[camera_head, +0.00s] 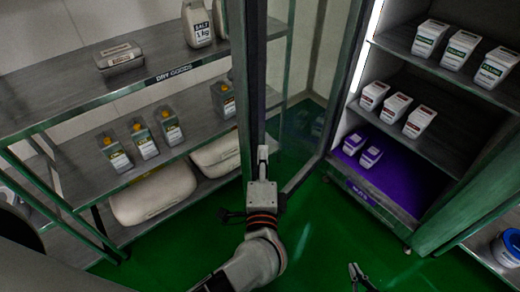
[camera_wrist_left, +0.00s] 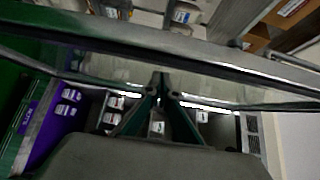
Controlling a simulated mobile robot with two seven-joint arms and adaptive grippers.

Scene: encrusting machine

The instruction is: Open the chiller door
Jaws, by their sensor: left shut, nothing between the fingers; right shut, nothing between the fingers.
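The chiller (camera_head: 352,187) is on the right, its lit, stocked interior in plain view. Its glass door (camera_head: 305,103) stands swung open toward the left, with its dark free-edge frame (camera_head: 252,70) in front of the dry goods rack. My left gripper (camera_head: 263,153) is shut and empty, close to the lower part of that frame; I cannot tell whether it touches. In the left wrist view its fingertips (camera_wrist_left: 163,80) are together before the glass, and the door frame (camera_wrist_left: 190,48) crosses above. My right gripper (camera_head: 356,270) is shut and empty, low over the green floor.
The dry goods rack (camera_head: 180,82) on the left holds a salt container (camera_head: 198,24), several bottles and large sacks (camera_head: 155,192). White cartons (camera_head: 461,48) and a purple bottom shelf (camera_head: 400,192) are inside the chiller. Green floor (camera_head: 325,235) is clear in front.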

